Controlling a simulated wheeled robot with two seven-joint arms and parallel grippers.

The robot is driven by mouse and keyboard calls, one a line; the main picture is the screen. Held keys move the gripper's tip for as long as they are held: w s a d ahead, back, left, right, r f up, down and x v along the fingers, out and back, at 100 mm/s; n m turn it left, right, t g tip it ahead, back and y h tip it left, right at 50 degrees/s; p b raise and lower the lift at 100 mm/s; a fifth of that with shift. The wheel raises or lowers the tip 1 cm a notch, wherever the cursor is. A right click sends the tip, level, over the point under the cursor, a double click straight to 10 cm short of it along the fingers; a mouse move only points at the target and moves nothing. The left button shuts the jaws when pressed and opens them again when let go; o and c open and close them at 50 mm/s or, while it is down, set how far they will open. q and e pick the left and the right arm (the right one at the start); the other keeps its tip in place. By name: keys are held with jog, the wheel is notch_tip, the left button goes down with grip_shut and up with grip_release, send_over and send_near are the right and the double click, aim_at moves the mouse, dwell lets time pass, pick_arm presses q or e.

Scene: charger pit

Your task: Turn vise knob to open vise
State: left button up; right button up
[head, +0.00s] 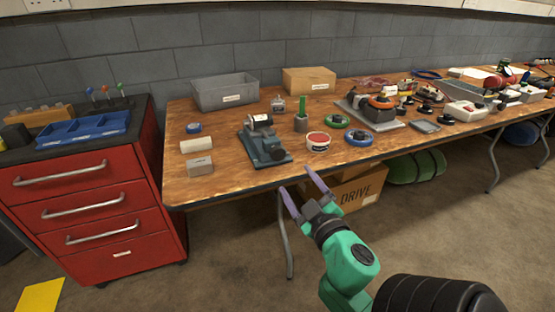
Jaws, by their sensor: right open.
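A small blue-grey vise (264,146) stands on the wooden table near its front edge, with a light cylindrical part at its top. Its round dark knob (277,154) faces the front edge. My right gripper (298,188), with two purple fingers on a green arm, is open and empty. It appears in front of the table edge, below and to the right of the vise, apart from it. My left gripper is not in view.
A red drawer cabinet (90,205) stands at the left. A cardboard box (358,192) is under the table.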

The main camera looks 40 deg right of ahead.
aim_at(279, 156)
jog(key=p+x, duration=0.1)
jog(key=x, duration=1.2)
jog(key=shift+w+d, duration=0.15)
jog(key=shift+w, duration=0.1)
grip_shut()
pick_arm(q)
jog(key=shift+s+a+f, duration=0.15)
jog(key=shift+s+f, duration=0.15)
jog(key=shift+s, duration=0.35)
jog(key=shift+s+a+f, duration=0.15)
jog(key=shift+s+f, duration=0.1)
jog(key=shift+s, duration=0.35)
jog(key=shift+p, duration=0.3)
pick_arm(e)
jog(key=shift+n, duration=0.3)
jog(key=shift+n+p, duration=0.45)
jog(key=shift+n, duration=1.45)
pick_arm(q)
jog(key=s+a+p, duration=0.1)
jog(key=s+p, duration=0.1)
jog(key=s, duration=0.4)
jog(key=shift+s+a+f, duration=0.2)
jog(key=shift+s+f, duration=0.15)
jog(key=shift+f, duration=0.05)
pick_arm(e)
jog(key=n, duration=0.5)
jog(key=shift+n, duration=0.4)
